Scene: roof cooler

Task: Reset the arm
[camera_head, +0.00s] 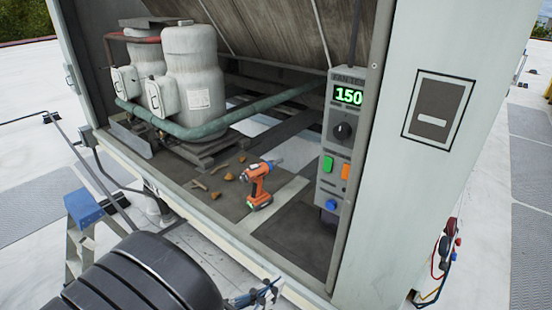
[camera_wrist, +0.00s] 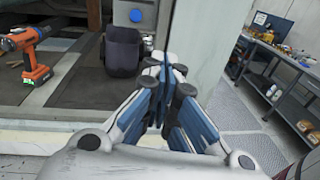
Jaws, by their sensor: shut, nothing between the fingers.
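My gripper (camera_head: 264,292) shows at the bottom edge of the head view, low in front of the open cooler cabinet's front sill. In the wrist view my gripper (camera_wrist: 166,72) has its blue and grey fingers drawn together at the tips, with nothing held between them.
An orange cordless drill (camera_head: 257,184) stands on the cabinet floor beside several brown scraps (camera_head: 217,195). A control panel (camera_head: 342,150) reads 150. A stepladder (camera_head: 82,240) stands left.

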